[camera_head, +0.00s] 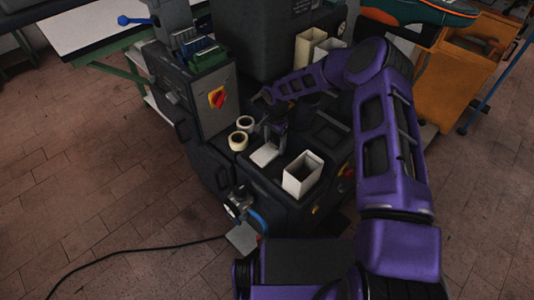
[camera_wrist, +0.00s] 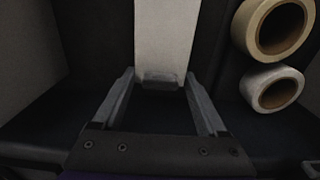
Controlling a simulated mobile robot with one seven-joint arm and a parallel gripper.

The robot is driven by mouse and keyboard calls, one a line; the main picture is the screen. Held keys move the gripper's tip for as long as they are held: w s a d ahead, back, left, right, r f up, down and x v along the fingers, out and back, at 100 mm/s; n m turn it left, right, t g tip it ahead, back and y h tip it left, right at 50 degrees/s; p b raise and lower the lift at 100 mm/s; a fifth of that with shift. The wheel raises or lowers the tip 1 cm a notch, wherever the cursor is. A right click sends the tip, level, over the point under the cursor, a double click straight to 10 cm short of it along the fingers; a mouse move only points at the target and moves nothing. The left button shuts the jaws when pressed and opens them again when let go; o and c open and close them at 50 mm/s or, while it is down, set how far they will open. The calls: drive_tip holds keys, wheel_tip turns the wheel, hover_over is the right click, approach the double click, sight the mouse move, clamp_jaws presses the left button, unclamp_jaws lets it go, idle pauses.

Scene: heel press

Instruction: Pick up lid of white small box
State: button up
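The white small box (camera_head: 303,174) stands open-topped on the dark machine bench. A flat white piece, which looks like its lid (camera_head: 265,154), lies to the box's left, below my gripper (camera_head: 272,135). In the wrist view a pale strip (camera_wrist: 165,38), likely the lid, runs up from between my fingertips (camera_wrist: 159,76). The fingers are spread apart, with the tips close to the strip's near end. I cannot tell whether they touch it. A small grey edge shows at that near end.
Two tape rolls (camera_head: 241,131) sit left of the lid; they also show at the right of the wrist view (camera_wrist: 272,60). A machine housing with a red switch (camera_head: 217,97) rises behind them. Pale open boxes (camera_head: 310,47) stand at the back.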

drive_tip(key=shift+r, duration=0.1)
drive_tip(key=shift+c, duration=0.2)
wheel_tip(320, 180, up, 8)
drive_tip(key=shift+r+p, duration=0.2)
drive_tip(key=shift+p, duration=0.4)
drive_tip(key=s+d+r+n+p, duration=0.2)
drive_tip(key=s+d+r+p, duration=0.1)
drive_tip(key=s+d+r, duration=0.3)
drive_tip(key=shift+s+d+f+m+p, duration=0.35)
drive_tip(key=shift+s+d+f, duration=0.2)
drive_tip(key=shift+s+d, duration=0.35)
drive_tip(key=shift+s+d+f+m+p, duration=0.35)
drive_tip(key=shift+s+d+f, duration=0.25)
drive_tip(key=shift+s+d, duration=0.3)
drive_tip(key=shift+s+d+f+m+p, duration=0.35)
drive_tip(key=shift+s+d+f, duration=0.2)
drive_tip(key=shift+s+d, duration=0.35)
drive_tip(key=shift+f+b, duration=0.5)
drive_tip(key=shift+b, duration=0.3)
drive_tip(key=shift+f+b, duration=0.45)
drive_tip(key=shift+b, duration=0.05)
drive_tip(key=shift+f+b, duration=0.1)
drive_tip(key=shift+b, duration=0.3)
idle(0.5)
